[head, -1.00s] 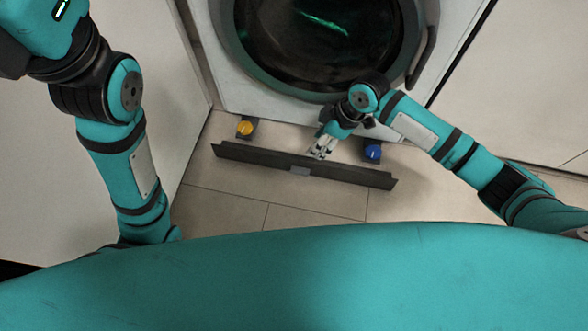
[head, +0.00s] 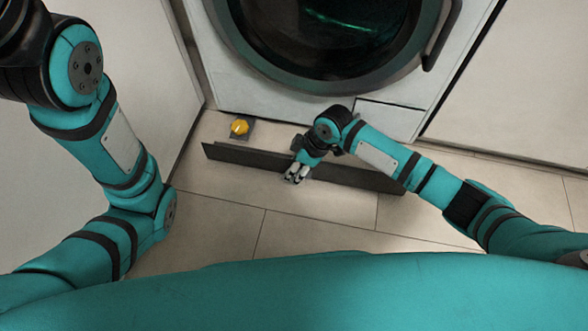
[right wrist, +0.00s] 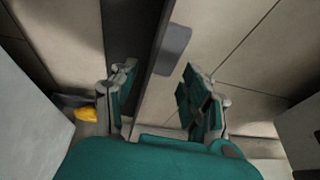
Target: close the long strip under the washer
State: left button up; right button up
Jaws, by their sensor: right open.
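The long dark strip (head: 243,156) lies across the floor in front of the washer (head: 225,88), apart from its lower edge and slightly slanted. My right gripper (head: 295,174) is open over the strip's middle, its tips showing on the near side. In the right wrist view the strip (right wrist: 149,75) runs between the two spread fingers of my right gripper (right wrist: 160,97). A grey tab (right wrist: 173,50) sticks out from the strip on the right finger's side. Whether either finger touches the strip cannot be told. My left arm shows at the left, but its gripper is out of view.
A yellow knob (head: 239,127) on a dark block sits between strip and washer at the left; it also shows in the right wrist view (right wrist: 87,114). A pale panel (head: 130,60) stands at the left. The tiled floor (head: 310,215) in front of the strip is clear.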

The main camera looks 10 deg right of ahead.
grip_shut()
dwell(0.3)
jog(key=shift+s, duration=0.1)
jog(key=shift+r+p, duration=0.15)
jog(key=shift+p, duration=0.4)
jog(key=shift+w, duration=0.2)
